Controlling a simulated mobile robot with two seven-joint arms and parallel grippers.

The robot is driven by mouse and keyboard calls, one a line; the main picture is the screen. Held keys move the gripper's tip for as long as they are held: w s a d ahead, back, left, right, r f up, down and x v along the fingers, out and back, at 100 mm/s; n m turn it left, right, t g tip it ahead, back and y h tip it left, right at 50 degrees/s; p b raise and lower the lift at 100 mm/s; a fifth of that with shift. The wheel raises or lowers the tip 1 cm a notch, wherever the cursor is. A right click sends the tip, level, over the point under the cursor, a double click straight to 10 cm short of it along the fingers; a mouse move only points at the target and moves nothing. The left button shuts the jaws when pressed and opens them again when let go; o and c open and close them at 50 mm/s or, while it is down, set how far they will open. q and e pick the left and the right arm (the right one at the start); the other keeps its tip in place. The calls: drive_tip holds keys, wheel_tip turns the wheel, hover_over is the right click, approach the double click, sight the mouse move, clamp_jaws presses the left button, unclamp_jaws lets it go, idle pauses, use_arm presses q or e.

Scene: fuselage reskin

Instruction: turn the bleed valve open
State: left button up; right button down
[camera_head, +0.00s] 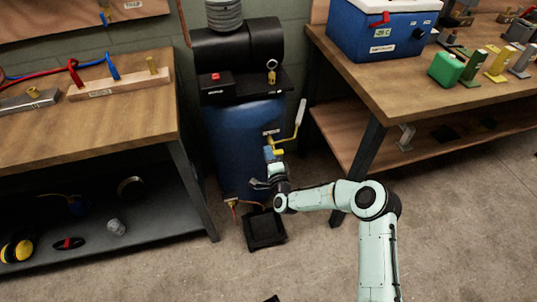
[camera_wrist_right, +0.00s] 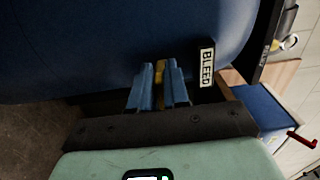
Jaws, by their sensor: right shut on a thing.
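The blue tank (camera_head: 232,130) of a compressor stands between two benches. A yellow valve lever (camera_head: 287,143) with a pale grip end sticks out at the tank's right side, below a small label (camera_head: 271,132). My right gripper (camera_head: 271,154) is at the tank's front right, beside this lever. In the right wrist view, the blue fingers of the right gripper (camera_wrist_right: 159,88) are shut on a narrow yellow piece (camera_wrist_right: 160,72), mostly hidden between them. A label reading BLEED (camera_wrist_right: 207,65) is just right of the fingers. My left gripper is not in view.
A black tray (camera_head: 265,230) lies on the floor below the tank, near a small brass fitting and tube (camera_head: 232,204). Wooden benches stand left (camera_head: 110,125) and right (camera_head: 400,95), close to the tank. The floor at front is mostly clear.

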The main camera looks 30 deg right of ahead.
idle(0.4)
drive_tip(key=c, duration=1.2)
unclamp_jaws()
use_arm(q)
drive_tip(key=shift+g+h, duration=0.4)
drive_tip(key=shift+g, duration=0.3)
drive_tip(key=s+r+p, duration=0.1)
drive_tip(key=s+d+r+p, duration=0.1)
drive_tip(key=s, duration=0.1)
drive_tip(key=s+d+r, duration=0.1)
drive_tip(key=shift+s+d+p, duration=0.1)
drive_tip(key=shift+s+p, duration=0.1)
drive_tip(key=shift+p, duration=0.2)
use_arm(e)
drive_tip(key=v, duration=1.3)
drive_tip(key=shift+s, duration=0.2)
